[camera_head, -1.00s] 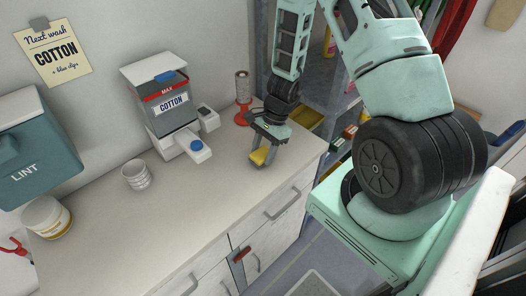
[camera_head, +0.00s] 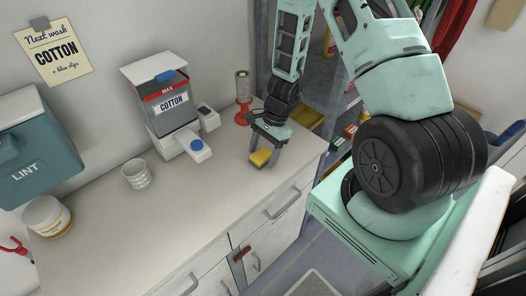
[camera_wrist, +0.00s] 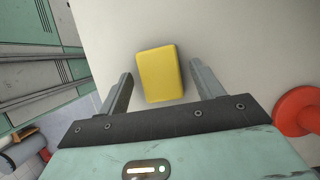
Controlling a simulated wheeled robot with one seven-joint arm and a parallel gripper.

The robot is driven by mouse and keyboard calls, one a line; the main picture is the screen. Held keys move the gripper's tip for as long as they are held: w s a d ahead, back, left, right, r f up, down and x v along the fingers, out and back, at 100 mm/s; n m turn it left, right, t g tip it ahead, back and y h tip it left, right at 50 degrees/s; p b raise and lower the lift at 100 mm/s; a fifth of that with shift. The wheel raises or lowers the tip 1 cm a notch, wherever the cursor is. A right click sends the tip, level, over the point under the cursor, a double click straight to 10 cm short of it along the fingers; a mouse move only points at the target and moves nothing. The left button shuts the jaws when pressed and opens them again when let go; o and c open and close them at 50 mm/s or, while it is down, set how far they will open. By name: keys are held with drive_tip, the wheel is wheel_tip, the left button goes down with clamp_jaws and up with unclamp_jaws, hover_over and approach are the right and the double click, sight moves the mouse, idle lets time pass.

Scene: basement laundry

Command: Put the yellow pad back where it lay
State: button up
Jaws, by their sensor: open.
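The yellow pad (camera_head: 260,157) lies on the countertop near its right end, in front of the red-based holder. In the wrist view the pad (camera_wrist: 160,74) is a yellow block with rounded corners, resting on the pale surface. My gripper (camera_head: 266,152) is just above the counter at the pad. In the wrist view my gripper (camera_wrist: 158,85) is open, with one finger on each side of the pad and a gap on both sides. Neither finger touches the pad in that view.
The red-based holder (camera_head: 243,113) stands close behind my gripper; its red base (camera_wrist: 299,111) is at the wrist view's right. The COTTON dispenser (camera_head: 172,102), a ribbed white cup (camera_head: 136,174) and a tub (camera_head: 46,216) stand further left. The front middle of the counter (camera_head: 190,205) is clear.

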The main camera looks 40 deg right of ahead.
drive_tip(key=b+v, duration=0.1)
drive_tip(key=v, duration=1)
drive_tip(key=s+a+r+n+g, duration=0.1)
drive_tip(key=a+r+n, duration=0.35)
drive_tip(key=a, duration=0.35)
drive_tip(key=s+a+r+n, duration=0.2)
drive_tip(key=a+r+n, duration=0.1)
drive_tip(key=a+n, duration=0.3)
drive_tip(key=s+a+r+n+t+h, duration=0.1)
drive_tip(key=s+a+r+n+h, duration=0.3)
drive_tip(key=s+a+n, duration=0.9)
wheel_tip(320, 180, up, 3)
drive_tip(key=shift+s+a+f+n, duration=0.1)
drive_tip(key=shift+s+a+n, duration=0.2)
drive_tip(key=shift+s+n, duration=0.7)
drive_tip(key=shift+f+b, duration=1.15)
drive_tip(key=shift+b, duration=0.1)
